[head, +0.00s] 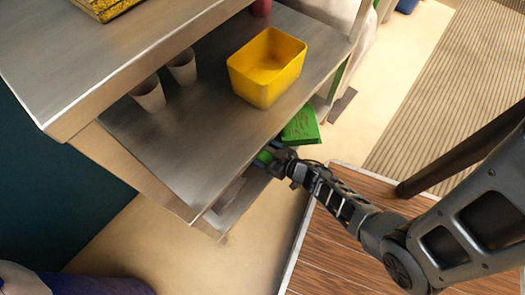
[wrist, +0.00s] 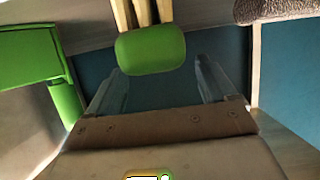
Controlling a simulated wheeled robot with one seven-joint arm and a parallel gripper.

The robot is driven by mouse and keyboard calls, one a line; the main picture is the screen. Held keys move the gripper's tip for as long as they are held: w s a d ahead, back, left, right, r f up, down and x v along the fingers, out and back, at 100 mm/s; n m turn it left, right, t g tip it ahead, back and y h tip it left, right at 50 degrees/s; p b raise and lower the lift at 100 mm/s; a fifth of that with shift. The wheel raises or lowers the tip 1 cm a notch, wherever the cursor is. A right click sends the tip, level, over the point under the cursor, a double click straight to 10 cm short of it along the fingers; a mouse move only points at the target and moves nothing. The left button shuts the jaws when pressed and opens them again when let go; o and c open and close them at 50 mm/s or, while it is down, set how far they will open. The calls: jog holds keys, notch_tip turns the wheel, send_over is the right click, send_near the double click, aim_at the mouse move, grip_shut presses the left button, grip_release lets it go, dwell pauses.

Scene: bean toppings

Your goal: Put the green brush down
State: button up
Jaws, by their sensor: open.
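A rounded green piece (wrist: 150,50), which looks like the end of the green brush, shows just beyond and between my finger tips in the wrist view. Pale strips adjoin its upper edge. My gripper (wrist: 160,76) is open, its two fingers apart with a gap between them, and I see nothing clamped. In the head view my gripper (head: 272,155) is low at the front edge of the metal shelf, with a small green patch (head: 263,157) beside it. A flat green object (head: 301,125) lies just behind; a green panel with a round bar (wrist: 30,55) shows left in the wrist view.
A yellow bin (head: 266,68) and two grey cups (head: 149,94) stand on the metal shelf (head: 205,130). A brown textured thing (wrist: 275,9) is at the top right of the wrist view. A wood-plank surface (head: 335,245) lies under my arm.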

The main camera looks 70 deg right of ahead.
jog(key=p+v, duration=0.3)
jog(key=v, duration=0.8)
jog(key=s+a+r+n+y, duration=0.1)
jog(key=a+r, duration=0.3)
jog(key=r, duration=0.9)
jog(key=s+a+r+n+t+y, duration=0.1)
jog(key=a+r, duration=0.4)
jog(key=r, duration=0.8)
jog(key=s+a+r+n+y, duration=0.1)
jog(key=s+a+r, duration=0.2)
jog(key=r, duration=1)
jog(key=shift+s+a+r+t+y, duration=0.3)
jog(key=shift+a+t+y, duration=0.1)
jog(key=shift+a, duration=0.65)
jog(key=shift+c, duration=0.4)
